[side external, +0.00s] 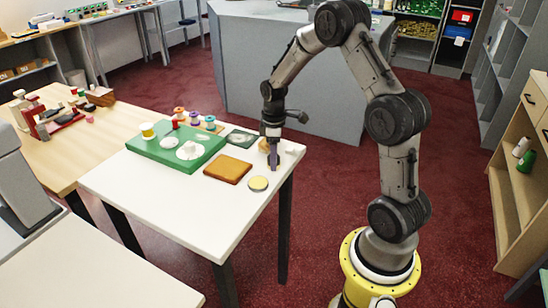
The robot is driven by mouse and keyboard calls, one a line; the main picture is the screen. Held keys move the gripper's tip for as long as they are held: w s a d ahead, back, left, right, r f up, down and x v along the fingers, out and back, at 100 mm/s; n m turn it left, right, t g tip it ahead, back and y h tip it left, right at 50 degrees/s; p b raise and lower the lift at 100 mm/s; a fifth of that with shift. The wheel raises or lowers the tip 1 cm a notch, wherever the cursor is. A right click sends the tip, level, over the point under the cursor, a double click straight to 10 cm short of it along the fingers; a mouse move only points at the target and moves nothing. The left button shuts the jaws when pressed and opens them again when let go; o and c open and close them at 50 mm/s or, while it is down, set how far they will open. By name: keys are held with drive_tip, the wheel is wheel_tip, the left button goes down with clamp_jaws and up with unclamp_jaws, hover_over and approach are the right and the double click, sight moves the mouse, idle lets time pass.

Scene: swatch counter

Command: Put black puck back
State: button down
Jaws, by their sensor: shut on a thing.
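My gripper (273,146) points down over the right end of the white table (160,212). It is shut on a narrow purple-grey piece (274,161), which hangs upright below it close to the tabletop. I cannot tell whether this piece touches the table. I cannot make out a black puck; any puck at the fingers is hidden or too small to tell. A round disc (258,183) with a pale yellow top and dark rim lies on the table in front of my gripper.
An orange-brown square pad (228,169) lies left of my gripper. Behind it are a green board (150,150) with white round pieces, a dark square tile (240,138) and several coloured spools. A small tan thing (264,146) is beside the gripper. The table's front left is clear.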

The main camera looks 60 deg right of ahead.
drive_tip(key=shift+f, duration=0.1)
drive_tip(key=shift+c, duration=1.4)
unclamp_jaws()
drive_tip(key=s+a+r+m+t, duration=0.1)
drive_tip(key=a+r, duration=0.2)
drive_tip(key=r, duration=0.6)
drive_tip(key=s+a+r, duration=0.1)
drive_tip(key=a+r, duration=0.2)
drive_tip(key=r, duration=0.5)
drive_tip(key=s+a+r+m+t, duration=0.1)
drive_tip(key=s+a+m+t, duration=0.1)
drive_tip(key=s+a, duration=0.4)
drive_tip(key=s+a+r+m+t, duration=0.2)
drive_tip(key=s+a, duration=0.5)
drive_tip(key=s, duration=0.5)
drive_tip(key=shift+a+r+t, duration=0.2)
drive_tip(key=shift+a+t, duration=0.1)
